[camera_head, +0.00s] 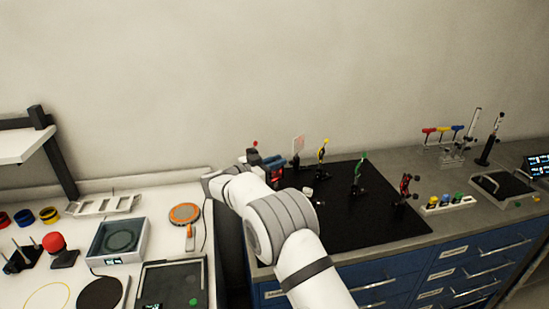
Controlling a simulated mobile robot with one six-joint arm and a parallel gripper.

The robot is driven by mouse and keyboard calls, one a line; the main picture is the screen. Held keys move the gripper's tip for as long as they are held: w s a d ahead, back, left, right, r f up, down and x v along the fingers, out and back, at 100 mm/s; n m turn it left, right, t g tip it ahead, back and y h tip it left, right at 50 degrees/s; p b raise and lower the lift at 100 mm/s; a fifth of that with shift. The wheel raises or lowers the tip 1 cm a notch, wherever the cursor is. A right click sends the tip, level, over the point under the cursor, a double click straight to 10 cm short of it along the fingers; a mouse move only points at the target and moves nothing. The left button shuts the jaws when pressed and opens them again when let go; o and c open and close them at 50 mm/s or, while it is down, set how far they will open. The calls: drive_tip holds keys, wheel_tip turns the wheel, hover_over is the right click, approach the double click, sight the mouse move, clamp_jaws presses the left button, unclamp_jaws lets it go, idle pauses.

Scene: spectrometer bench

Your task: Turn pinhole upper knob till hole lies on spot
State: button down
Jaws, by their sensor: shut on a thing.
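My arm reaches from the bottom centre up to the left end of the black breadboard (340,222). My gripper (270,162) is small and dark there, its fingers shut on a small part of the leftmost mount. That part seems to be the pinhole's upper knob, but the contact is too small to see clearly. A red knob (255,143) stands up just above the gripper. The pinhole's hole and the light spot cannot be made out. A pale card on a post (298,145) stands just right of the gripper.
Yellow (322,151), green (359,168) and red (405,186) mounts stand along the breadboard. A small white block (308,191) lies near my arm. The left bench holds a glass-topped box (118,240) and an orange disc tool (185,214).

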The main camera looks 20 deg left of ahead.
drive_tip(key=shift+m+g+h+p, duration=0.5)
drive_tip(key=shift+m+g+h, duration=0.6)
drive_tip(key=shift+h, duration=0.2)
drive_tip(key=shift+m+g+h, duration=0.4)
drive_tip(key=shift+g+h, duration=0.1)
drive_tip(key=shift+g, duration=0.1)
drive_tip(key=c, duration=1.4)
unclamp_jaws()
drive_tip(key=shift+d, duration=0.1)
drive_tip(key=shift+c, duration=0.2)
drive_tip(key=shift+s+a, duration=0.2)
drive_tip(key=shift+a, duration=0.1)
drive_tip(key=b+v, duration=0.1)
drive_tip(key=v, duration=0.6)
drive_tip(key=shift+s, duration=0.1)
